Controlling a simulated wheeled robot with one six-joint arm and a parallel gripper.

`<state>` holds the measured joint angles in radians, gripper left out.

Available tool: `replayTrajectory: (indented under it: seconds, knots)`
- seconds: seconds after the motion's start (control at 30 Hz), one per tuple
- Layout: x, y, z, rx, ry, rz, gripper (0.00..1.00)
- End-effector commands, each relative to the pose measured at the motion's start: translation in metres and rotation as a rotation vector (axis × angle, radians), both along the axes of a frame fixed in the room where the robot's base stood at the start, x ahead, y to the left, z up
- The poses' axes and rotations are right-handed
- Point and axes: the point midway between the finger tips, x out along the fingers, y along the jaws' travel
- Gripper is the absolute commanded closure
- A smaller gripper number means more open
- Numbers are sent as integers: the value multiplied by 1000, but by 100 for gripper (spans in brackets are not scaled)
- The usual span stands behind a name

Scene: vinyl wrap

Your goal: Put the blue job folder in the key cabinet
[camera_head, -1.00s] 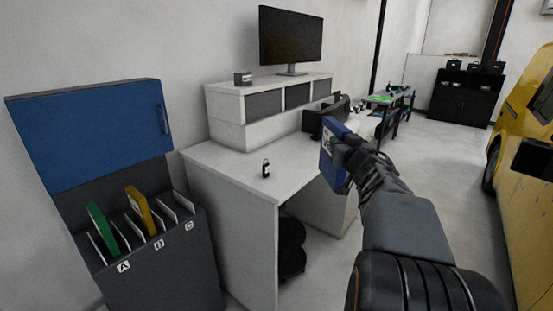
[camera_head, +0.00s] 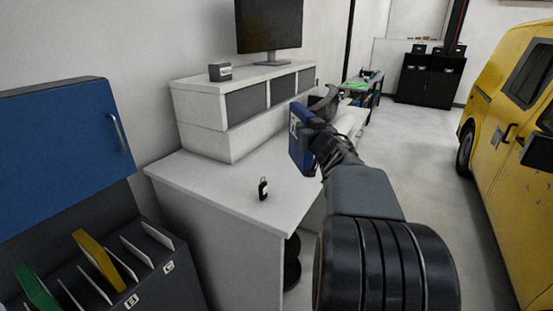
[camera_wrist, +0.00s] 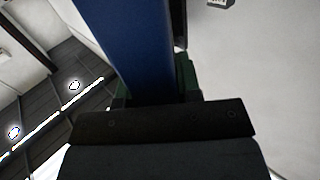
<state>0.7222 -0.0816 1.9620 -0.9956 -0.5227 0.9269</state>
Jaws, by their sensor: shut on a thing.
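My gripper (camera_head: 318,148) is shut on the blue job folder (camera_head: 298,140) and holds it up over the right side of the white desk. In the wrist view the folder (camera_wrist: 130,40) rises as a blue slab from between the dark fingers (camera_wrist: 155,92). A dark cabinet with a raised blue lid (camera_head: 60,155) stands at the left, well apart from the gripper. No label names it as the key cabinet. Its front has slots marked B and C; a green folder (camera_head: 38,290) and a yellow folder (camera_head: 98,260) stand in it. Its lower left is cut off.
The white desk (camera_head: 225,190) stands between the cabinet and my arm, with a small black tagged item (camera_head: 263,189) on it. A raised shelf unit (camera_head: 245,100) bears a monitor (camera_head: 270,25) and a small box (camera_head: 220,72). A yellow van (camera_head: 510,130) is at right; floor between is clear.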

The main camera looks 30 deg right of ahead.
Motion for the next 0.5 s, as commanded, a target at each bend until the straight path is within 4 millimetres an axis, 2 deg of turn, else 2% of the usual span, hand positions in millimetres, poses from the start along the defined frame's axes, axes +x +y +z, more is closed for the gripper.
replayTrajectory:
  seconds: [0.3,0.5]
  knots:
    - [78,-7,-37,4,2,6,96]
    - [104,-12,-68,2,1,2,96]
